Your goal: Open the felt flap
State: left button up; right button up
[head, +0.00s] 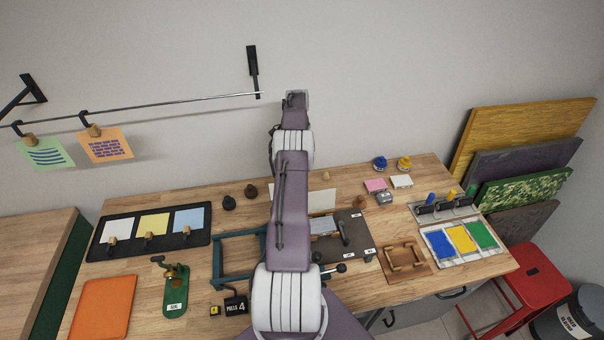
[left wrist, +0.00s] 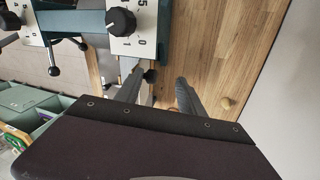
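I cannot pick out the felt flap for certain. A pale sheet (head: 321,200) lies by the press, partly hidden behind my arm. The press has a teal frame (head: 218,260) and a dark bed (head: 356,227) with a metal roller (head: 325,226). In the left wrist view a dial plate with a black knob (left wrist: 121,21) stands at the top. My left gripper (left wrist: 161,80) has its two dark fingers apart, beside the dial, over the bench. My right gripper is in neither view.
The wooden bench (head: 460,279) also holds a wooden frame (head: 404,258), an ink tray (head: 424,243), a black board (head: 100,247) with coloured cards and a green hand press (head: 174,293). A rail (head: 180,105) runs along the wall. A red stool (head: 533,275) stands right.

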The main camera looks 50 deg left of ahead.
pick_arm(q)
jog(key=f, duration=0.2)
jog(key=s+d+f, duration=0.1)
jog(key=shift+f+h, duration=0.15)
jog(key=shift+h, duration=0.15)
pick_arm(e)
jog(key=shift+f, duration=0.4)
pick_arm(q)
jog(key=p+v, duration=0.5)
jog(key=v, duration=0.7)
jog(key=shift+w+r, duration=0.25)
jog(key=shift+w, duration=0.15)
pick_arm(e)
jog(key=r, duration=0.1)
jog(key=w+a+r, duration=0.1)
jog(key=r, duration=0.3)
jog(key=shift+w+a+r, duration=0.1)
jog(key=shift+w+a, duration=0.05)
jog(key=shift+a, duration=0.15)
pick_arm(q)
jog(key=shift+s+d+r, duration=0.1)
jog(key=shift+d, duration=0.05)
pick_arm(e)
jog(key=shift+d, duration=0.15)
